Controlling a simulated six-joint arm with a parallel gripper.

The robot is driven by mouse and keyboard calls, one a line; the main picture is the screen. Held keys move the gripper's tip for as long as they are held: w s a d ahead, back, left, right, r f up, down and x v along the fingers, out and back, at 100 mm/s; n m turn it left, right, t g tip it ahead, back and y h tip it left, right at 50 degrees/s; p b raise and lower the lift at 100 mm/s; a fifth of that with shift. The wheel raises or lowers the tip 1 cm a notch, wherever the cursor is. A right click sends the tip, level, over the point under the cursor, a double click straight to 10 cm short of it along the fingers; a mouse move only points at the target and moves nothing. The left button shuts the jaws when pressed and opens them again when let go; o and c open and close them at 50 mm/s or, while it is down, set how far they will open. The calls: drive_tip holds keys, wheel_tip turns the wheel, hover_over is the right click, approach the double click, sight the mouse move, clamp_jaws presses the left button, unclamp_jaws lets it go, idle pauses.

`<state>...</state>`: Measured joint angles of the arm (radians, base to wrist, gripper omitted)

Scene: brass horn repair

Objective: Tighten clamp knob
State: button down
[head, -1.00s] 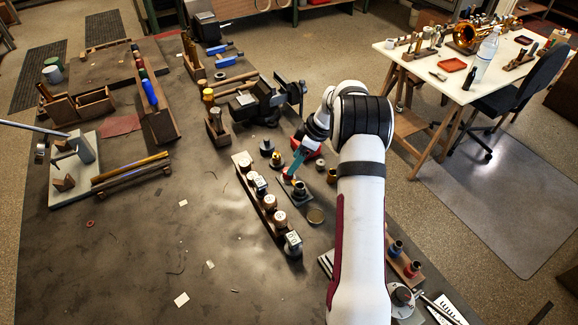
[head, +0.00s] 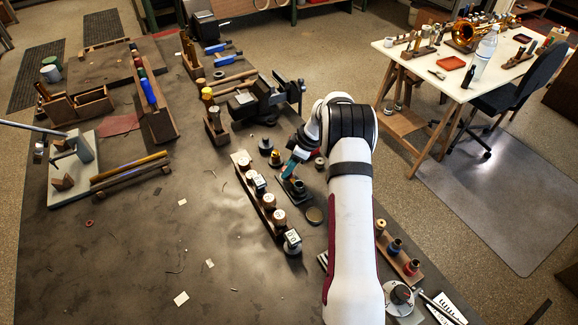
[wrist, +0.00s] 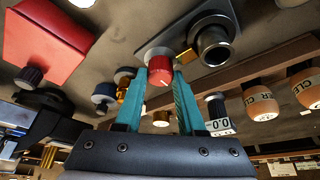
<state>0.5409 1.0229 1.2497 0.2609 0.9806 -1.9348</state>
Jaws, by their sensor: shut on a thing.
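The knob is mostly hidden there.
A wooden rack with several labelled round-topped pieces (head: 278,217) runs close on the left. A vise (head: 262,100) stands behind. A red box (wrist: 47,42) shows in the wrist view. The bench's left front is mostly clear.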

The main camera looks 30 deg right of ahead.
drive_tip(key=shift+m, duration=0.4)
drive_tip(key=m, duration=0.2)
drive_tip(key=m+t+h, duration=0.1)
drive_tip(key=m, duration=0.1)
drive_tip(key=shift+s+a+h, duration=0.1)
drive_tip(key=shift+h, duration=0.2)
drive_tip(key=m+h, duration=0.1)
drive_tip(key=m, duration=0.1)
drive_tip(key=m+h, duration=0.1)
drive_tip(key=m, duration=0.2)
drive_tip(key=shift+a, duration=0.2)
drive_tip(key=m+h, duration=0.1)
drive_tip(key=m, duration=0.2)
drive_tip(key=m+h, duration=0.1)
drive_tip(key=m, duration=0.1)
drive_tip(key=shift+a+m, duration=0.15)
drive_tip(key=shift+m, duration=0.25)
drive_tip(key=m+g+h, duration=0.1)
drive_tip(key=m+g, duration=0.1)
drive_tip(key=m, duration=0.3)
drive_tip(key=shift+m, duration=0.3)
drive_tip(key=shift+a, duration=0.1)
drive_tip(key=c, duration=0.5)
unclamp_jaws()
